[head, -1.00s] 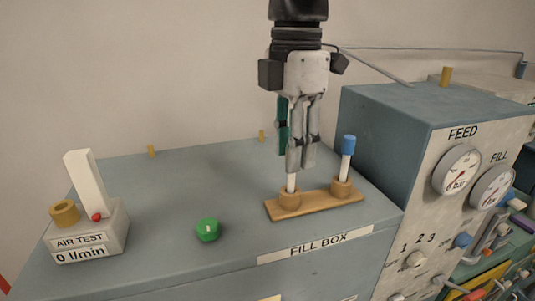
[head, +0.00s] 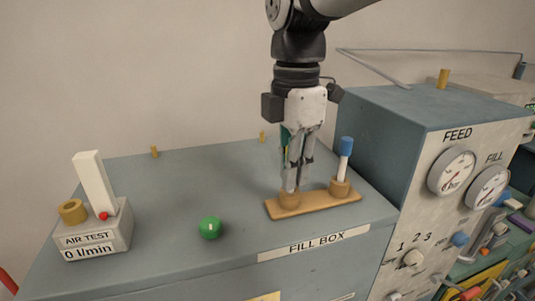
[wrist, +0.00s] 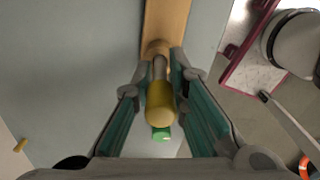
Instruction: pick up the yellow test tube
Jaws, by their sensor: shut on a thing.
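My gripper (head: 290,188) points straight down over the left socket of a wooden stand (head: 315,205) on the fill box. It is shut on the yellow test tube (wrist: 160,104), whose yellow cap shows between the fingers in the wrist view. In the head view the fingers hide most of that tube. Its lower end is at the left wooden socket (head: 289,199), and I cannot tell if it is clear of it. A second tube with a blue cap (head: 346,146) stands upright in the right socket, beside my fingers.
The fill box top (head: 190,180) is mostly clear. A green knob (head: 209,228) sits on it in front of the stand, left of it. The air test block (head: 97,230) is at the far left. The taller feed panel box (head: 415,125) rises at the right.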

